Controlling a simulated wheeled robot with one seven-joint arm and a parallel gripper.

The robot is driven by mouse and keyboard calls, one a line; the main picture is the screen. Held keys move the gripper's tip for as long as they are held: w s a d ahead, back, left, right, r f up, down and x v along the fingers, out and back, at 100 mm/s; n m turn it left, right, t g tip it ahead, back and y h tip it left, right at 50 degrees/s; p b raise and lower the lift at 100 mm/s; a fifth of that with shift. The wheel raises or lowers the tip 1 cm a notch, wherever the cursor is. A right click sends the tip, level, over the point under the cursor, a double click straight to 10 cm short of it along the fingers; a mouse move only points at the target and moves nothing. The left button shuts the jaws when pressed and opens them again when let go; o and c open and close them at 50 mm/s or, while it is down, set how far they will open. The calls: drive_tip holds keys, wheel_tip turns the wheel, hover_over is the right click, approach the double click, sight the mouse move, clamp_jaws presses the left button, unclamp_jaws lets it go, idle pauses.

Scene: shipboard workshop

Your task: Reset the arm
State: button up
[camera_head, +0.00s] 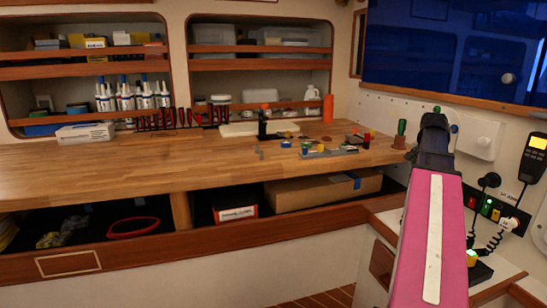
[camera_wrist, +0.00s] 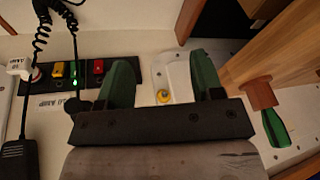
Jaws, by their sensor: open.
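My gripper (camera_wrist: 164,80) shows in the wrist view with its two green fingers spread wide apart. Nothing is held between them. Behind the gap is a white wall box (camera_wrist: 178,72) with a small yellow knob (camera_wrist: 163,97). In the head view my pink arm rises at the right, its dark upper end in front of the right wall. The gripper fingers cannot be made out there.
A wooden workbench (camera_head: 120,175) carries small parts and a grey tray (camera_head: 330,153). A green-handled tool (camera_head: 402,127) stands in a brown block (camera_head: 399,143) near my arm. A corded handset (camera_head: 533,158) and switch panel (camera_head: 487,208) are on the right wall.

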drive_tip(key=s+a+f+n+g+y, duration=0.3)
drive_tip(key=a+f+n, duration=0.5)
drive_tip(key=a+f, duration=2.05)
drive_tip(key=s+a+f+n+h, duration=0.1)
drive_tip(key=s+a+f+n, duration=0.1)
drive_tip(key=s+a+f, duration=0.6)
drive_tip(key=shift+a+f+n, duration=0.4)
drive_tip(key=shift+a+f, duration=0.05)
drive_tip(key=shift+f, duration=0.3)
